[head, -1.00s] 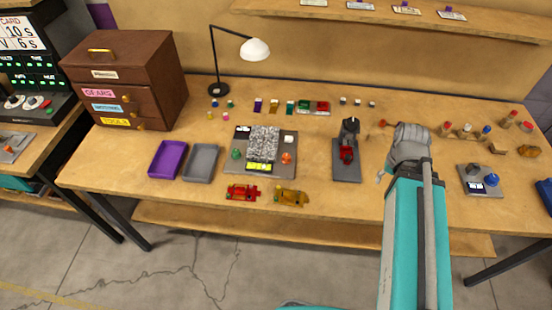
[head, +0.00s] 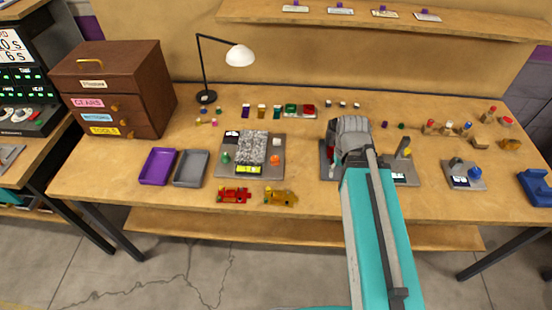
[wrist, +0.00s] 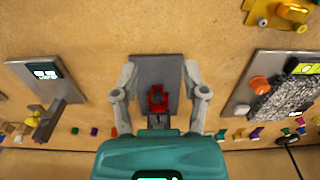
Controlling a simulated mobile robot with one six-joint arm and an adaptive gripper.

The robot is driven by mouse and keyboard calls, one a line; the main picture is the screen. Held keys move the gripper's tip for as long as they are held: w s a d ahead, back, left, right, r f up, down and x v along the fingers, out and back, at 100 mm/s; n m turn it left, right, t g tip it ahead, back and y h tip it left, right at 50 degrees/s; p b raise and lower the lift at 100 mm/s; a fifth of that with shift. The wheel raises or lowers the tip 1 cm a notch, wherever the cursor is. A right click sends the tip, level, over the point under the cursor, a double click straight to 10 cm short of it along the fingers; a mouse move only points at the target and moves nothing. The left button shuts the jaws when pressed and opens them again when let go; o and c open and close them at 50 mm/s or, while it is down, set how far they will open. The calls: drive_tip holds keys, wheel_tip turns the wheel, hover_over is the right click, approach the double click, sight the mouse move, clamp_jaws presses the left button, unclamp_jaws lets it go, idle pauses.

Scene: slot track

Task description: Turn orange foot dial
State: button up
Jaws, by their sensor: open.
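The orange dial (head: 275,159) sits on the right side of a dark grey plate (head: 228,198), beside a rough grey block (head: 252,147) and a yellow strip. In the wrist view the orange dial (wrist: 260,84) is to the right, apart from my fingers. My gripper (wrist: 160,72) is open, its two fingers spread either side of a red part (wrist: 157,99) on another grey plate (wrist: 155,65). In the head view my gripper (head: 334,156) hides most of that plate and its device. I cannot tell whether a finger touches the red part.
A green knob (head: 226,157) sits left of the block. Red (head: 234,195) and amber (head: 281,197) toy cars lie in front of the plate. A plate with a yellow lever (head: 404,147) stands right of my gripper. A lamp (head: 205,97) stands behind.

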drive_tip(key=shift+o, duration=0.3)
drive_tip(key=shift+o, duration=1)
wheel_tip(320, 180, up, 4)
drive_tip(key=n+p, duration=0.4)
drive_tip(key=n, duration=1.7)
hover_over(274, 158)
drive_tip(key=shift+s, duration=0.1)
drive_tip(key=shift+f, duration=0.2)
wheel_tip(274, 158, down, 14)
drive_tip(key=b, duration=1.3)
drive_tip(key=shift+d+r+b, duration=0.1)
drive_tip(key=shift+r+b, duration=0.15)
drive_tip(key=shift+b, duration=0.15)
